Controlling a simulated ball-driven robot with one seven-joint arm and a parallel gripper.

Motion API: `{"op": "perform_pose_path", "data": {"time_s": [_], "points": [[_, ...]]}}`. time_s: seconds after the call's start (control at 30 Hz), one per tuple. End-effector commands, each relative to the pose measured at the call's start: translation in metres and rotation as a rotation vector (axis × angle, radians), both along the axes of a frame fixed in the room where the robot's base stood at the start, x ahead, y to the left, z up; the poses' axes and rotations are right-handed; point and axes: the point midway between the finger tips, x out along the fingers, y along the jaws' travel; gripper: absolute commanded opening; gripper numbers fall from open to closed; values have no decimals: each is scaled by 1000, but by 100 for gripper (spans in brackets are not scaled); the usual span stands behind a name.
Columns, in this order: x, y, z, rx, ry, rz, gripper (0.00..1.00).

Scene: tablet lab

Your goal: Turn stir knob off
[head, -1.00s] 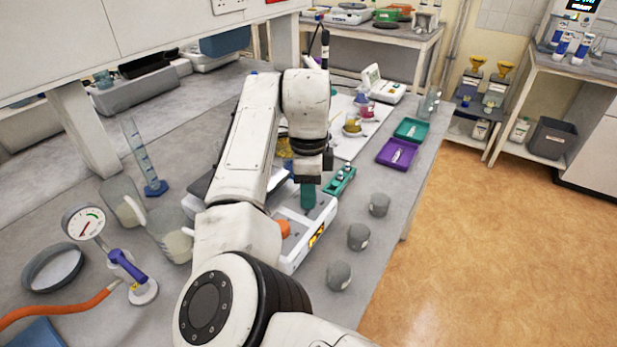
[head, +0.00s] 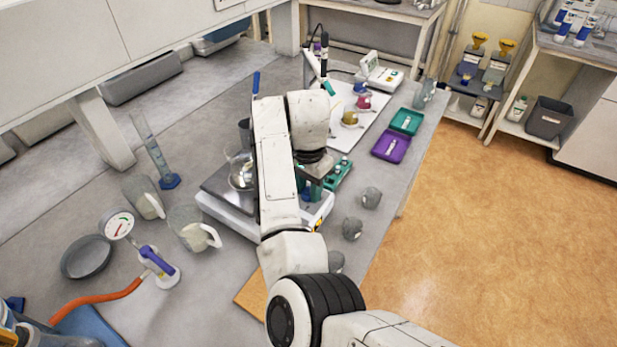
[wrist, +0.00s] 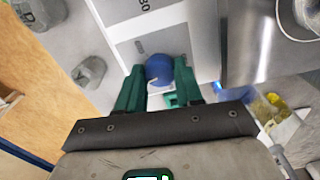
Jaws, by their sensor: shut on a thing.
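The white hotplate stirrer (head: 225,212) stands on the grey bench, with a flask (head: 240,175) on its metal plate. My gripper (wrist: 160,82) is at the stirrer's front panel. In the wrist view its green fingers stand on either side of a round blue knob (wrist: 160,68) and are shut on it. The panel (wrist: 160,25) lies beyond the knob. In the head view the green fingers (head: 312,189) show low at the stirrer's right end. The knob's pointer setting cannot be read.
Grey rounded pieces (head: 352,228) lie on the bench right of the stirrer, near its edge. Beakers (head: 190,230) and a gauge (head: 120,224) stand to the left. Purple (head: 390,147) and green trays lie farther back.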

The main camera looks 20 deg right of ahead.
Motion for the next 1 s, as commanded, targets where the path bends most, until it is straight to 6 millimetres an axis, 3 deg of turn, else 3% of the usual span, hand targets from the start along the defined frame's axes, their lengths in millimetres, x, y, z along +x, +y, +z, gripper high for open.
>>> {"op": "perform_pose_path", "data": {"time_s": [1.0], "points": [[0, 0, 0, 0, 1, 964, 5]]}}
